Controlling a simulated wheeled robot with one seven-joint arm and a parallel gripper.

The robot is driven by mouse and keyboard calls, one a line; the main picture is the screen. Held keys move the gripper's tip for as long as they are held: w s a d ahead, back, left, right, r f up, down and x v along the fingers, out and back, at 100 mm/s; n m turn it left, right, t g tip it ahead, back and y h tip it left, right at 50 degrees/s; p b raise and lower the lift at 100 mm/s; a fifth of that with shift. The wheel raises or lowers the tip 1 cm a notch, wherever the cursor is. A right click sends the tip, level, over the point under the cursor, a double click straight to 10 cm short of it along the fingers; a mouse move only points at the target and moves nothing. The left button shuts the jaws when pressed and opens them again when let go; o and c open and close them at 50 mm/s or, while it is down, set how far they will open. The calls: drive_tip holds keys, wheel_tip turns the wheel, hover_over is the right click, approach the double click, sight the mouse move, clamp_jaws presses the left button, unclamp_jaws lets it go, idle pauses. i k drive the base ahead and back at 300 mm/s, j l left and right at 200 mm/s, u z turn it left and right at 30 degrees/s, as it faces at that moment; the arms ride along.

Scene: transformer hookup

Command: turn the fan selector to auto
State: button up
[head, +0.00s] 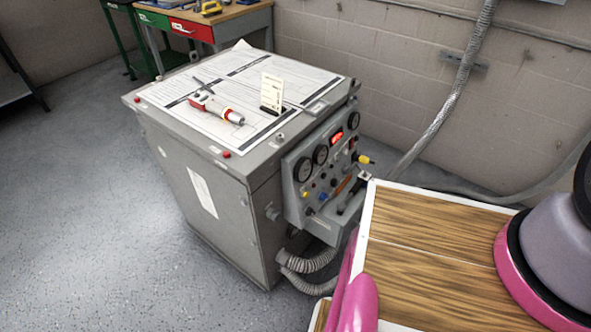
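The grey transformer cabinet (215,185) stands on the floor at the picture's centre. On its right-facing side is a control panel (296,200) with round gauges (303,169), a lit red display (337,137) and several small knobs and buttons. A blue knob (322,196) and a yellow part (365,159) stand out on the panel. The fan selector is too small to tell apart from the other controls, and its setting cannot be read. My gripper is not in view. Parts of my own body fill the lower right.
Papers, a red-and-white tool (215,108) and a cream tag (271,91) lie or stand on the cabinet top. Corrugated hoses (312,262) leave the panel's underside. A workbench (207,28) stands behind. A conduit (460,80) runs down the block wall. Floor at left is clear.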

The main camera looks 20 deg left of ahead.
sight(309, 212)
drive_tip(key=u, duration=0.85)
drive_tip(key=k+l+u, duration=0.5)
drive_tip(key=j+z, duration=0.15)
drive_tip(key=z, duration=0.2)
drive_tip(key=j+z, duration=0.15)
drive_tip(key=z, duration=0.25)
